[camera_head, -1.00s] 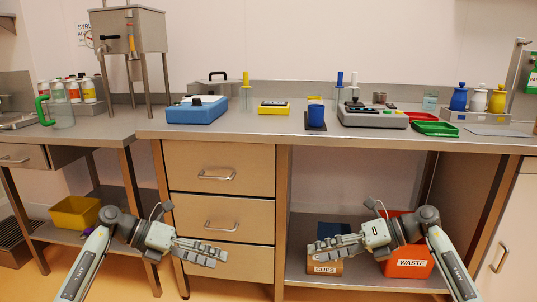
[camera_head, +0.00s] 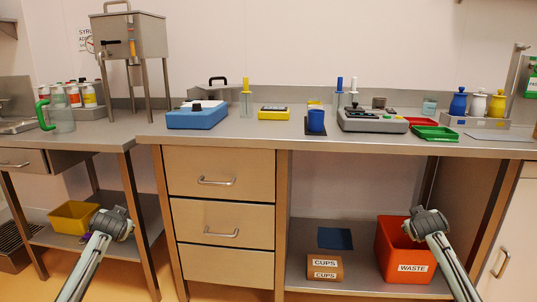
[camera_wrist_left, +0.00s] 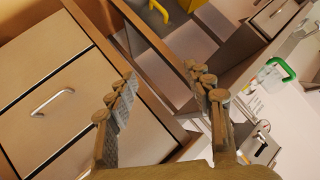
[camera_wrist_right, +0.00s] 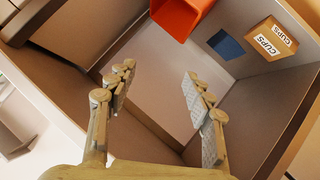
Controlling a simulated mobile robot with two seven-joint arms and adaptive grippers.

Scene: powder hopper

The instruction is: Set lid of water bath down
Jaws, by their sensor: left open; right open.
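A black arched handle (camera_head: 217,81) on a low grey piece stands behind the blue box-shaped device (camera_head: 196,118) on the bench. It looks like the water bath's lid, but the device hides its lower part, so I cannot tell what it rests on. My left gripper (camera_wrist_left: 160,72) is open and empty in the left wrist view, in front of the drawers and the left table. My right gripper (camera_wrist_right: 161,72) is open and empty in the right wrist view, facing the open lower shelf.
A steel hopper (camera_head: 137,36) and a green-handled jug (camera_head: 61,120) stand left. An orange waste bin (camera_head: 405,252) stands below.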

